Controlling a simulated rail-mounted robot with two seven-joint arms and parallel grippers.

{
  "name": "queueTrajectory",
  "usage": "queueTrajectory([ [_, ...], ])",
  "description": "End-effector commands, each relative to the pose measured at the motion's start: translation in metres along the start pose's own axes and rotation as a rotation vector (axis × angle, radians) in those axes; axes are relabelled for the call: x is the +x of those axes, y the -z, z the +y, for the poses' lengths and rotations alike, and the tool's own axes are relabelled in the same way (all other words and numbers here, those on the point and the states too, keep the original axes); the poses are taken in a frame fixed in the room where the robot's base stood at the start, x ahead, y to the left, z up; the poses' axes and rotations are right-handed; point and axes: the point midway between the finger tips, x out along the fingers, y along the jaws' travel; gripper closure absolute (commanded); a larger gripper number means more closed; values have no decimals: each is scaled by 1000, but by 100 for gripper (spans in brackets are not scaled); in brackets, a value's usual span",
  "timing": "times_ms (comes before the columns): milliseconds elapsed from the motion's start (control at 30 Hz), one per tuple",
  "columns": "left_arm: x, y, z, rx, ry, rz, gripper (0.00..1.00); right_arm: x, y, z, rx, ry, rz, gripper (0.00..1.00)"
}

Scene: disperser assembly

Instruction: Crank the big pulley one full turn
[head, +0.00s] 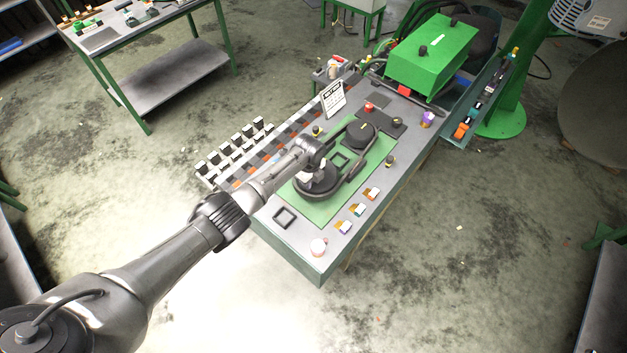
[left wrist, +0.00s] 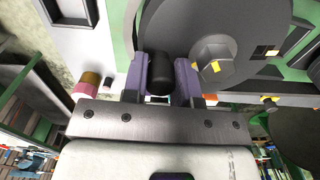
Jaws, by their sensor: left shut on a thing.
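The big pulley (head: 325,194) is a dark disc on the green mat (head: 320,212) near the front of the workbench, partly hidden by my left wrist in the head view. In the left wrist view, the big pulley (left wrist: 225,30) is a grey disc with a hex bolt (left wrist: 213,55) bearing a yellow mark. My left gripper (left wrist: 170,75) has its purple fingers shut on the black crank handle (left wrist: 159,72) near the disc's edge. A smaller dark pulley (head: 361,135) lies farther back, with a belt running between the two. My right gripper is not in view.
A sign (head: 333,97) stands behind. A green box (head: 433,52) is at the far end. The floor around is mostly open.

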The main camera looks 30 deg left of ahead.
Motion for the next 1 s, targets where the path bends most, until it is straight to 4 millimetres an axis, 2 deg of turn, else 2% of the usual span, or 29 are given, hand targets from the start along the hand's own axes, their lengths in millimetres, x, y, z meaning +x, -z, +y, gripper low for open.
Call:
queueTrajectory([
  [400,1,-11,2,205,0,-1,100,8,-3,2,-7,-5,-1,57],
  [1000,1,-13,3,248,-1,-1,100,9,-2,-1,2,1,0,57],
])
